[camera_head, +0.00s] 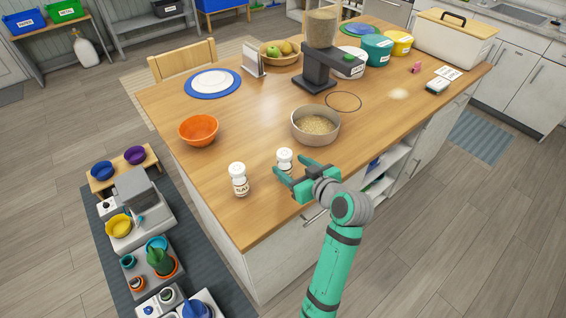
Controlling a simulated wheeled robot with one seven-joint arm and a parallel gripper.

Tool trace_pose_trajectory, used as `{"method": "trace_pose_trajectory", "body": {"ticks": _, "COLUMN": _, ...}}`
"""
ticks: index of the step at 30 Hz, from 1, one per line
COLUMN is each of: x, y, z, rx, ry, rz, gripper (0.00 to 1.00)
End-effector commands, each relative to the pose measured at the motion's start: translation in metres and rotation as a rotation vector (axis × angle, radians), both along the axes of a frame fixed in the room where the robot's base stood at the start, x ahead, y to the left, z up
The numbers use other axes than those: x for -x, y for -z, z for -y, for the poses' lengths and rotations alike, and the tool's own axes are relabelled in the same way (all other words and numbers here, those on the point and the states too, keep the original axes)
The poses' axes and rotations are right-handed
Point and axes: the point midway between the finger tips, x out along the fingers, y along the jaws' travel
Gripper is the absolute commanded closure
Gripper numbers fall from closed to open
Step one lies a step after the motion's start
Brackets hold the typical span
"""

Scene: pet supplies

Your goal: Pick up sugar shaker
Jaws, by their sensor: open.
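Two white shakers stand upright near the front edge of the wooden island top. The nearer shaker (239,181) is at the left, and its dark label seems to read "SALT". The other shaker (284,157) is a little farther back and to the right. Its lower part is partly hidden by my gripper, and I cannot read its label, so I cannot confirm it is the sugar shaker. My green gripper (289,178) is open just in front of this second shaker, with its fingers pointing left. I cannot tell whether the shaker is between the fingers.
A bowl of grain (316,125) stands just behind my gripper. An orange bowl (198,129) is at the left. A dark dispenser (321,62), fruit bowl (281,54) and canisters (377,48) stand farther back. The wood between the orange bowl and grain bowl is clear.

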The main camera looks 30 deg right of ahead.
Motion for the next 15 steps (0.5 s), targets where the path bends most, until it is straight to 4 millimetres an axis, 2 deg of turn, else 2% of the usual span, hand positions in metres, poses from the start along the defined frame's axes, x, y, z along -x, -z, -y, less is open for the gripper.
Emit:
{"method": "trace_pose_trajectory", "body": {"ticks": 3, "x": -0.017, "y": 0.006, "z": -0.008, "rx": -0.002, "ry": -0.013, "rz": 0.000, "gripper": 0.40}}
{"method": "trace_pose_trajectory", "body": {"ticks": 7, "x": -0.028, "y": 0.009, "z": -0.017, "rx": 0.000, "ry": -0.027, "rz": -0.001, "gripper": 0.40}}
{"method": "trace_pose_trajectory", "body": {"ticks": 15, "x": -0.052, "y": 0.019, "z": -0.007, "rx": -0.001, "ry": -0.008, "rz": 0.000, "gripper": 0.40}}
